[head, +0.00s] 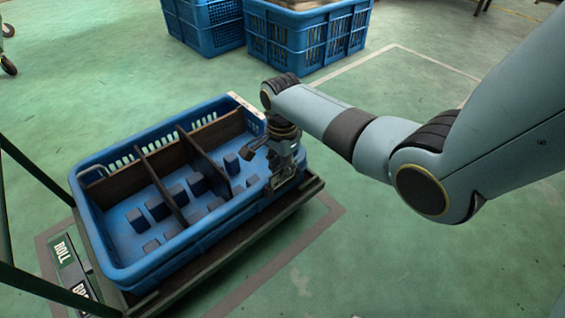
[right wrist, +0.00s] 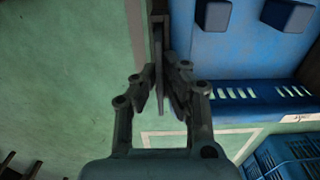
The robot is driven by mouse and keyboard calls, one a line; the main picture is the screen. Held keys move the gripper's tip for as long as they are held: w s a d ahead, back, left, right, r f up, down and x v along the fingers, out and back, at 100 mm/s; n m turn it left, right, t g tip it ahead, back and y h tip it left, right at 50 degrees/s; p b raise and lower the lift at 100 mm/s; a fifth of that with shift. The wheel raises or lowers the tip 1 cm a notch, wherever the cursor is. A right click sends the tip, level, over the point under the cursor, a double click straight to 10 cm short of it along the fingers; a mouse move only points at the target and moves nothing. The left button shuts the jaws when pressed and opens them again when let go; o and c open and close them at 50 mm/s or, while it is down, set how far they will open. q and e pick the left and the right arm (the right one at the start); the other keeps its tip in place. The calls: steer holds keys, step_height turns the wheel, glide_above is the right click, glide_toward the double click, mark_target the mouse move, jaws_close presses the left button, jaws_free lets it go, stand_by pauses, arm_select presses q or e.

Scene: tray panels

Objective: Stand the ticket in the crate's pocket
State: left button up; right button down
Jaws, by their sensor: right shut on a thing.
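The blue crate (head: 128,273) sits on a dark trolley, with dark dividers inside. My right gripper (head: 284,182) is low over its near right side, fingers pointing down by the rim. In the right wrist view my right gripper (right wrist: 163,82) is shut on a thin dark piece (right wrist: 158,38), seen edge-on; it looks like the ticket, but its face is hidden. The crate's blue floor (right wrist: 222,55) lies to the right of the fingers there. I cannot make out the pocket or whether the ticket touches it. My left gripper is not in view.
Several small dark blue blocks (head: 158,210) stand on the crate floor between the dividers (head: 162,186). More blue crates (head: 318,45) stand at the back. Dark frame bars (head: 36,172) rise at the left. Open green floor lies right of the trolley.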

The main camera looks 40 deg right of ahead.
steer(key=shift+f, duration=0.3)
steer(key=c, duration=1.4)
jaws_free()
steer(key=shift+r, duration=0.1)
step_height(320, 180, up, 12)
